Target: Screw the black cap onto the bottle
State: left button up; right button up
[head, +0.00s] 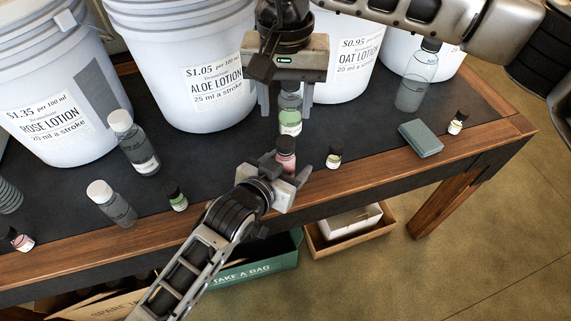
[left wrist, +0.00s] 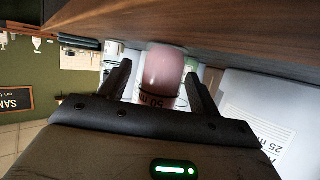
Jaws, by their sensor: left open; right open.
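A pink bottle (head: 286,160) stands near the table's front edge. My left gripper (head: 284,170) is open, its fingers on either side of it. In the left wrist view the pink bottle (left wrist: 160,75) shows between the two fingers with gaps, under an upside-down "50 ml" mark. My right gripper (head: 285,100) is open above, fingers pointing down on either side of that bottle's upper part.
Large lotion buckets, including the Aloe bucket (head: 185,60), line the back. A clear black-capped bottle (head: 412,85) stands right. White-capped bottles (head: 135,145) and small black-capped vials (head: 334,157) are around. A grey-green block (head: 420,138) lies right. Boxes (head: 350,225) sit below the table edge.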

pick_arm(q)
jog(key=shift+w+d+f, duration=0.15)
jog(key=shift+w+d, duration=0.1)
jog(key=shift+w, duration=0.2)
grip_shut()
pick_arm(e)
jog(key=n, duration=0.4)
jog(key=shift+n, duration=0.4)
jog(key=n, duration=0.4)
